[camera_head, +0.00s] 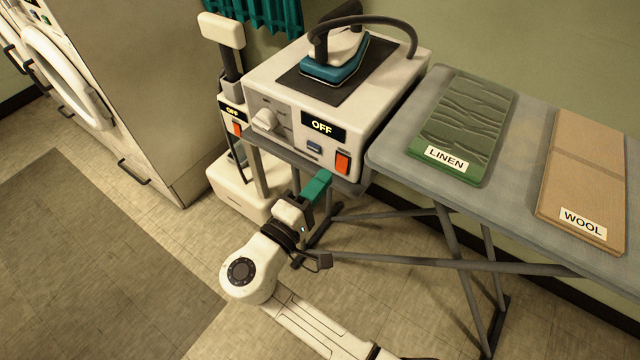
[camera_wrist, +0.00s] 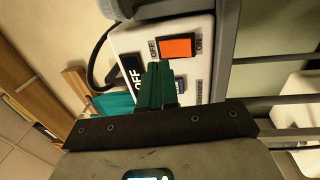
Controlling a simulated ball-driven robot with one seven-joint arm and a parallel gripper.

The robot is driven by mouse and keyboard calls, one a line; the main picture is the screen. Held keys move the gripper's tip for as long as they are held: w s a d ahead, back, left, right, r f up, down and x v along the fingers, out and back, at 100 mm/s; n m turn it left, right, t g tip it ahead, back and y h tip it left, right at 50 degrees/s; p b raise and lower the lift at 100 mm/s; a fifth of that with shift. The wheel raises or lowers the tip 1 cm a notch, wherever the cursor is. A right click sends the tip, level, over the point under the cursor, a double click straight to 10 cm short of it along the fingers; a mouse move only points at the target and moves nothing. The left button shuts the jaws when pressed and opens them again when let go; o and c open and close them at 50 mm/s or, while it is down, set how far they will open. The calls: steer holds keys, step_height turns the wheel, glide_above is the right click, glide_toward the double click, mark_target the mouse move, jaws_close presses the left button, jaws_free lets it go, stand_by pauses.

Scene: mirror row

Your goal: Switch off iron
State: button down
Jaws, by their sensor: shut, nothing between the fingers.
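The iron (camera_head: 336,62), with a teal body, rests on the dark pad on top of a cream steam station (camera_head: 270,92). The station's front has a display (camera_head: 318,126) reading OFF, a dial (camera_head: 265,121), a small blue button (camera_head: 314,147) and an orange-red rocker switch (camera_head: 343,162). My gripper (camera_head: 318,186), with green fingers, is shut and empty in front of and below the station's front panel. In the wrist view the green fingers (camera_wrist: 158,88) point at the panel, just below the orange switch (camera_wrist: 177,48); the fingers partly cover the panel. Contact cannot be told.
An ironing board (camera_head: 510,150) stands at the right with a green LINEN cloth (camera_head: 465,120) and a tan WOOL cloth (camera_head: 585,175). A second device (camera_head: 232,110), also reading OFF, stands left of the station. A washing machine (camera_head: 130,80) is at the left. Floor is free at lower left.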

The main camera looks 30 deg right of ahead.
steer(key=s+a+r, duration=0.1)
steer(key=s+a, duration=0.3)
steer(key=a, duration=0.4)
steer(key=shift+s+a, duration=0.3)
steer(key=shift+s, duration=0.1)
steer(key=shift+r, duration=0.1)
steer(key=s+d+f+m+g+y+p, duration=0.25)
steer(key=s+d+f+g+y, duration=0.2)
steer(key=d, duration=0.45)
steer(key=s+d+f+m+g+y+p, duration=0.1)
steer(key=s+d+f+g+y+p, duration=0.3)
steer(key=d, duration=0.5)
steer(key=s+r+m+y+p, duration=0.1)
steer(key=s+m+y+p, duration=0.2)
steer(key=s+y, duration=0.5)
steer(key=s, duration=0.5)
steer(key=shift+s+d+r+p, duration=0.15)
steer(key=shift+d+r+p, duration=0.15)
steer(key=shift+d+p, duration=0.1)
